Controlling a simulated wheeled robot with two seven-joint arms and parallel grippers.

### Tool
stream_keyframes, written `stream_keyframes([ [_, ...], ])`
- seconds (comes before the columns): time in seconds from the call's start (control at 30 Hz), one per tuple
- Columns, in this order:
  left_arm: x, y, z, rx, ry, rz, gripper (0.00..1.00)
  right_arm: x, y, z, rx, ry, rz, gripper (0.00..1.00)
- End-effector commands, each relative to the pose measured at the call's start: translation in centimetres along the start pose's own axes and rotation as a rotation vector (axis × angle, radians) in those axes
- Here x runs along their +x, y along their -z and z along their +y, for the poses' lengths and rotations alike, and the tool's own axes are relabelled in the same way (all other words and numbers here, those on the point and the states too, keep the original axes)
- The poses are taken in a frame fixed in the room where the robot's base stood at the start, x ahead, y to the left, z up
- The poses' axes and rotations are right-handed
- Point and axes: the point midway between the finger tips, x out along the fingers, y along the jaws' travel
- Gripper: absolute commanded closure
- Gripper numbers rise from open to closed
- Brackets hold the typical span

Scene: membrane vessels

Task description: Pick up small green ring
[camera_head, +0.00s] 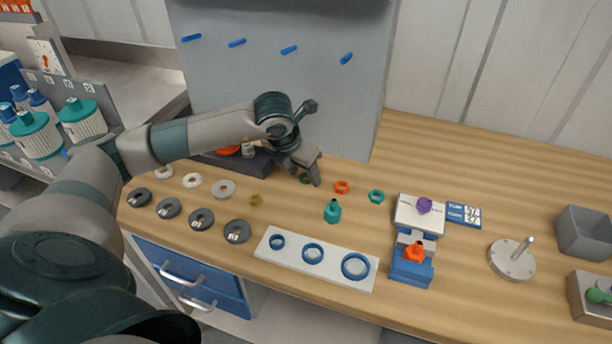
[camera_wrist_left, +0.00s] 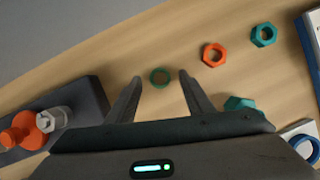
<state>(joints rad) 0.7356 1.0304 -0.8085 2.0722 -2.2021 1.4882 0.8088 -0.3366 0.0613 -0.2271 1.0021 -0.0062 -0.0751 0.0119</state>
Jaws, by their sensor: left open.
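The small green ring (camera_head: 304,179) lies on the wooden bench, partly hidden by my left gripper in the head view. In the left wrist view the small green ring (camera_wrist_left: 159,77) shows as a dark green ring with a brown centre, between the two fingertips and apart from both. My left gripper (camera_head: 308,176) is open and points down over it; the open left gripper (camera_wrist_left: 160,79) also shows in the wrist view with nothing held. I cannot tell the exact height of the fingertips above the bench. My right gripper is not in view.
An orange hex nut (camera_head: 342,187) and a teal hex nut (camera_head: 377,196) lie to the right. A teal fitting (camera_head: 332,211) stands nearer the front. A dark block (camera_wrist_left: 64,122) with orange and white parts is at left. A white board (camera_head: 293,259) holds blue rings.

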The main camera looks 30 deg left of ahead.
Motion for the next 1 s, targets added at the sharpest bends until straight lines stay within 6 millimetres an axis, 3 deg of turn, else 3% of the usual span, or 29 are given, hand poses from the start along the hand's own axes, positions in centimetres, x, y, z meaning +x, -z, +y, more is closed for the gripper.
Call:
stream_keyframes([
  [0.47,0.11,0.0,-0.01,0.0,0.0,0.0,0.53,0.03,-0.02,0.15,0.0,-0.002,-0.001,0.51],
  [0.67,0.1,0.0,0.0,0.0,0.0,0.0,0.96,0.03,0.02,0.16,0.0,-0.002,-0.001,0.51],
  [1.0,0.08,-0.01,0.0,0.0,0.0,-0.001,0.96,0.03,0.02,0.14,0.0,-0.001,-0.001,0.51],
])
